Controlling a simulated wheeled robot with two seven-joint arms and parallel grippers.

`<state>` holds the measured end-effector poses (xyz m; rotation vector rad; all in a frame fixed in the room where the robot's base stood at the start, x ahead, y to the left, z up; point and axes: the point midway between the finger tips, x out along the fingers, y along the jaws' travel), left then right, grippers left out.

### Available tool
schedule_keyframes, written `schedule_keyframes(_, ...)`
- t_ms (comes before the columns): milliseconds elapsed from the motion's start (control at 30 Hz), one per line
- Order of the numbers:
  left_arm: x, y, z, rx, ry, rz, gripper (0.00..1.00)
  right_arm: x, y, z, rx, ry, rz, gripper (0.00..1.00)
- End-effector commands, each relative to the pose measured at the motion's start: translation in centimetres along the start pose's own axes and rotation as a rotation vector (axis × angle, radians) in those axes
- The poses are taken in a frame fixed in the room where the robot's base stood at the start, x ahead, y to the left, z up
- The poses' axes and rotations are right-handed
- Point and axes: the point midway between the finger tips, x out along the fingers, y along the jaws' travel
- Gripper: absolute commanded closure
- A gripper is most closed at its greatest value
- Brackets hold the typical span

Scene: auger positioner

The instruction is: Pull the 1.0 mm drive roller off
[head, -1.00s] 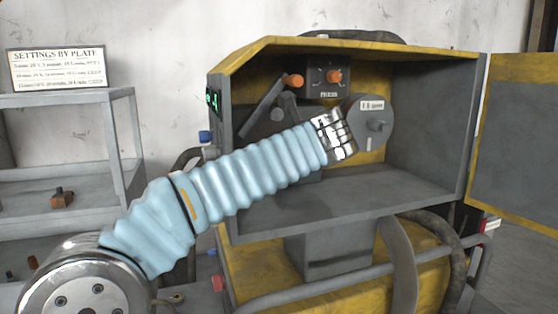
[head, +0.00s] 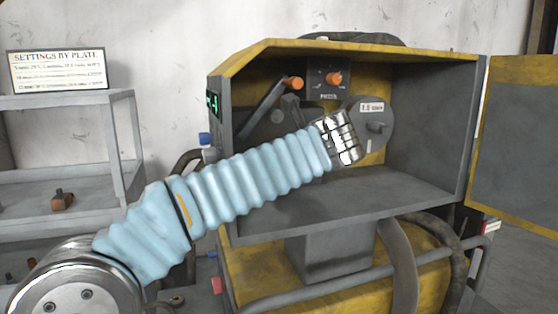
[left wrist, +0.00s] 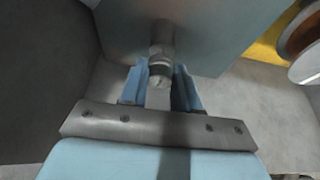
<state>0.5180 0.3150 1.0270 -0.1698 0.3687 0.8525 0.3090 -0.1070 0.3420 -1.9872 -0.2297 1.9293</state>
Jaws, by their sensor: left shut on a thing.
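My left arm reaches into the open feeder cabinet (head: 420,190), and its wrist hides the gripper's fingers in the head view. In the left wrist view, the blue fingers of my left gripper (left wrist: 160,88) are shut on a small metallic cylinder, which looks like the drive roller (left wrist: 160,68). It stands out from a grey plate (left wrist: 120,30), its end between the fingers. I cannot tell whether it is still seated on its shaft, and no size mark on it is readable. My right gripper is not in view.
The cabinet door (head: 515,140) is open at the right. A grey shelf (head: 60,100) stands at the left.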

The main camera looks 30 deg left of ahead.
Motion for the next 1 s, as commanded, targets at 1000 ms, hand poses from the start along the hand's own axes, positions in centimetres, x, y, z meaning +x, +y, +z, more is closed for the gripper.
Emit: schedule_keyframes(1000, -4.2, 0.0, -1.7, 0.001, -0.001, -0.001, 1.0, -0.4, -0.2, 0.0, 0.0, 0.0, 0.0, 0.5)
